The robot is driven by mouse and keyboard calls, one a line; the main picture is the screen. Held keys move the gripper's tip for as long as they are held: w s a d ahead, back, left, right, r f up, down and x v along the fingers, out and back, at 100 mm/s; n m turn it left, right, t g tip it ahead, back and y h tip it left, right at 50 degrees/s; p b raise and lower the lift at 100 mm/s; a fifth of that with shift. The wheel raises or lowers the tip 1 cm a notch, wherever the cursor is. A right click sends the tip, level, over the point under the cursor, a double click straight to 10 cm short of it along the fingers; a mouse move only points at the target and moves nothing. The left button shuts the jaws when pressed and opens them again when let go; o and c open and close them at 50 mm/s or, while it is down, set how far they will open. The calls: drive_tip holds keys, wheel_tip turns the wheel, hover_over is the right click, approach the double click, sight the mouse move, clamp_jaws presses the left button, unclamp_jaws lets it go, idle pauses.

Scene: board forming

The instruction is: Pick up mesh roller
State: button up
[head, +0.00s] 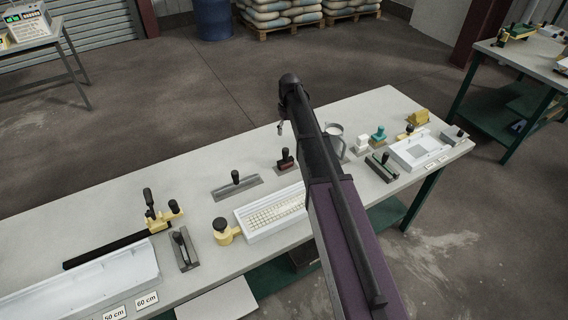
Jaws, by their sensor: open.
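I cannot tell for sure which tool is the mesh roller. Candidates on the long white table (70,225) are a yellow round tool with a black knob (223,232), a yellow tool with black handles (161,212), and a dark green block with a black knob (383,166). My arm reaches up across the table's middle. A small part of my gripper (280,128) shows at the arm's far end, left of it, open and apart from these tools. The arm hides the rest of it.
A white tray with a grid (270,212) lies mid-table, partly behind my arm. A frame tray (420,150) is at right, a long white trough (85,283) at left. The back-left tabletop is clear.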

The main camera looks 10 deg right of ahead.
drive_tip(key=shift+f, duration=0.1)
drive_tip(key=b, duration=0.9)
hover_over(286, 160)
drive_tip(key=w, duration=0.1)
drive_tip(key=f, duration=0.8)
drive_tip(key=shift+w+d+f, duration=0.15)
drive_tip(key=shift+w+f, duration=0.05)
drive_tip(key=shift+f, duration=0.05)
drive_tip(key=shift+s+f+b, duration=0.15)
drive_tip(key=shift+f+b, duration=1.1)
drive_tip(key=shift+f, duration=0.05)
drive_tip(key=shift+s+f+b, duration=0.1)
drive_tip(key=shift+f+b, duration=1.1)
drive_tip(key=shift+f, duration=0.1)
clamp_jaws()
